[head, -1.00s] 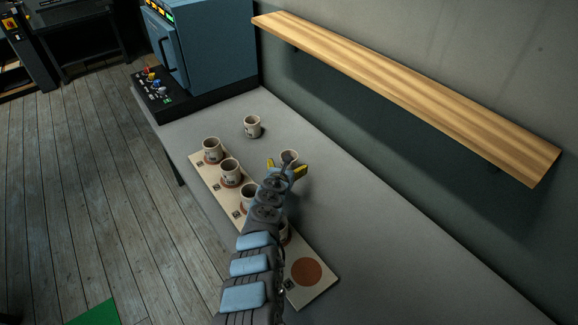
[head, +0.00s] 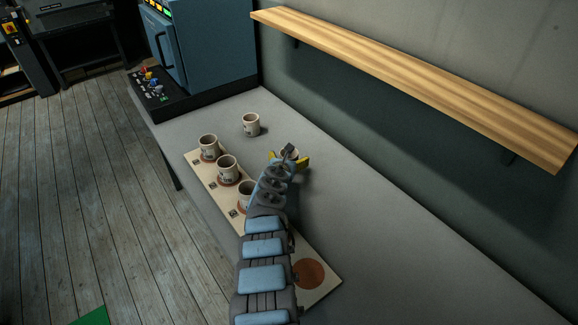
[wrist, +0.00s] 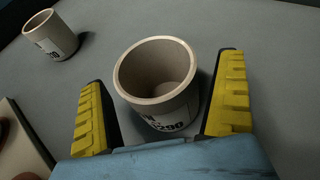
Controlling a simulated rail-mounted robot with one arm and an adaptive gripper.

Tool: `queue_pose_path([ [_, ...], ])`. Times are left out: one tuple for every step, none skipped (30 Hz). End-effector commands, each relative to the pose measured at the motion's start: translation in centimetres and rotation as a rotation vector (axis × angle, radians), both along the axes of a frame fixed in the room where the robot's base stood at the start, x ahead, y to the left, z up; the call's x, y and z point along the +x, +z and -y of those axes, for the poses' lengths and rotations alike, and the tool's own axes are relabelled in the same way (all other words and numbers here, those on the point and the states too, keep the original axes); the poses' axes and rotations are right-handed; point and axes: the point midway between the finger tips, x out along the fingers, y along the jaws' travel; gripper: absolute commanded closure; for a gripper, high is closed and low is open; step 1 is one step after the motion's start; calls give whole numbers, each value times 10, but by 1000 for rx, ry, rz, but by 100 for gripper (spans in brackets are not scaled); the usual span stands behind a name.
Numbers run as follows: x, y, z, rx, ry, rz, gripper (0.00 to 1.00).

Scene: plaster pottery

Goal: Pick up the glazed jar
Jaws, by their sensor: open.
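A beige jar (wrist: 157,84) with a dark printed label stands upright on the grey table, between the yellow finger pads of my gripper (wrist: 162,108). My gripper is open, with one finger on each side of the jar and a visible gap at both sides. In the head view my gripper (head: 289,160) largely hides this jar (head: 290,153). A second beige jar (head: 251,124) stands apart on the table; it also shows in the wrist view (wrist: 50,36). I cannot tell from the look which jar is the glazed one.
A pale board (head: 322,290) with brown round spots holds several similar jars (head: 208,147) along the table's left side. A blue kiln-like box (head: 208,45) stands at the back. A wooden shelf (head: 420,85) runs along the wall. The table (head: 400,240) right of my arm is clear.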

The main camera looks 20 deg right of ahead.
Motion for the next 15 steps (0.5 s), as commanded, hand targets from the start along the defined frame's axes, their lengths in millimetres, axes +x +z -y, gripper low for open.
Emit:
queue_pose_path([
  [0,0,1,0,-1,0,0],
  [0,0,1,0,0,0,0],
  [0,0,1,0,0,0,0],
  [0,1,1,0,-1,0,0],
  [0,1,1,-1,0,1,0],
  [0,1,1,-1,0,1,0],
  [0,1,1,-1,-1,1,0],
  [0,1,1,-1,-1,1,6],
  [0,1,1,-1,-1,1,17],
  [0,1,1,-1,-1,1,26],
  [0,1,1,-1,0,1,34],
  [0,1,1,-1,0,1,46],
  [0,1,1,-1,-1,1,55],
  [0,1,1,-1,0,1,63],
  [0,1,1,-1,-1,1,73],
])
